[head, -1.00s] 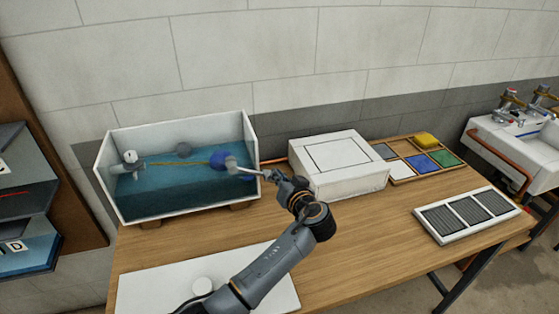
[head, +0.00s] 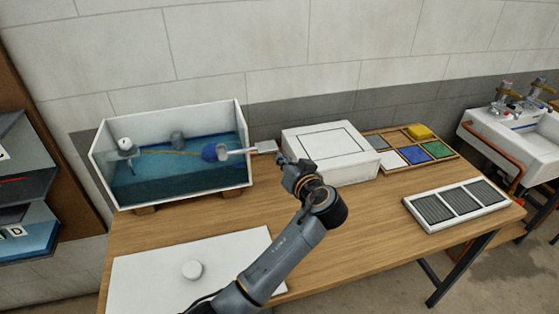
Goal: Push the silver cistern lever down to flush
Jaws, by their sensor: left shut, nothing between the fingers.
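The open white cistern (head: 97,165) stands on blocks at the left of the table, with blue-green water inside. The silver lever (head: 262,147) sticks out past the cistern's right wall, with a flat pale end, and lies nearly level. My left gripper (head: 282,157) is shut and empty. It is just right of and slightly below the lever's end in the picture; a small gap seems to show between them. My right gripper is not in view.
A white box (head: 335,150) stands close to the right of my gripper. A white grille panel (head: 458,206) lies at the table's right.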

